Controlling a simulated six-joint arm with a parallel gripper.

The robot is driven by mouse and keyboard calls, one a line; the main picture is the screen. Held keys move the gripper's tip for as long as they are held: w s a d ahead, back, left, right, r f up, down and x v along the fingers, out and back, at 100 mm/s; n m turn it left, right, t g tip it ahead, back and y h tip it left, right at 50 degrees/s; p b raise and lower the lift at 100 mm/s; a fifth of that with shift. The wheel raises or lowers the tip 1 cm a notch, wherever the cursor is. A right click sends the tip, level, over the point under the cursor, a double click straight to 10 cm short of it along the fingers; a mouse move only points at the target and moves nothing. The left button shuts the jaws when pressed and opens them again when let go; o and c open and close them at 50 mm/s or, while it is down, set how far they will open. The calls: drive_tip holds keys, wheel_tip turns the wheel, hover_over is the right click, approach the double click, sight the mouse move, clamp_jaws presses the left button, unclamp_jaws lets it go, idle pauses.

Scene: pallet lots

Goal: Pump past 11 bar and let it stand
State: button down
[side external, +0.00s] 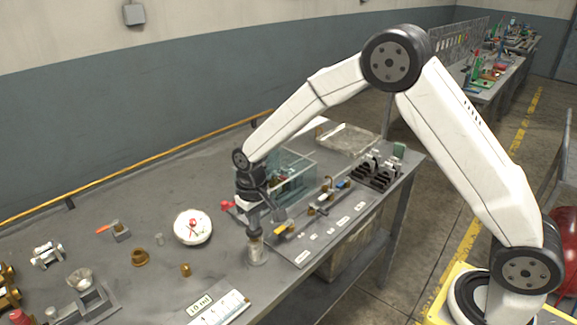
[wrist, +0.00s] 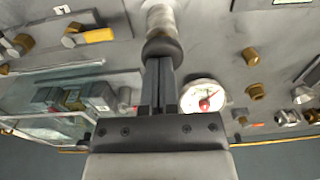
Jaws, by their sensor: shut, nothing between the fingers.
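A pump-like upright cylinder (side external: 258,252) stands on the grey bench, pale and metallic. It also shows in the wrist view (wrist: 160,17), with a dark round knob (wrist: 162,47) on its near end. My gripper (side external: 254,232) is directly above the cylinder, pointing down. In the wrist view my gripper (wrist: 161,64) has its fingers together, with their tips at the knob; I cannot tell whether they touch it. A round white gauge (side external: 193,228) with a red mark lies left of the cylinder; it also shows in the wrist view (wrist: 203,95). Its reading is too small to tell.
A clear box (side external: 290,175) stands behind my gripper, with a yellow-handled valve (side external: 285,230) to the right. Brass fittings (side external: 139,257) lie to the left. A white scale plate (side external: 220,308) lies at the front edge. The bench between the gauge and cylinder is mostly clear.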

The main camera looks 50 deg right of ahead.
drive_tip(key=shift+s+f, duration=0.1)
drive_tip(key=shift+f, duration=0.05)
wheel_tip(320, 180, up, 14)
idle(0.7)
drive_tip(key=shift+r, duration=0.2)
idle(0.4)
drive_tip(key=r, duration=0.3)
drive_tip(key=shift+w+a+r, duration=0.1)
drive_tip(key=shift+w, duration=0.1)
idle(0.4)
wheel_tip(320, 180, down, 14)
drive_tip(key=shift+f, duration=0.1)
idle(0.7)
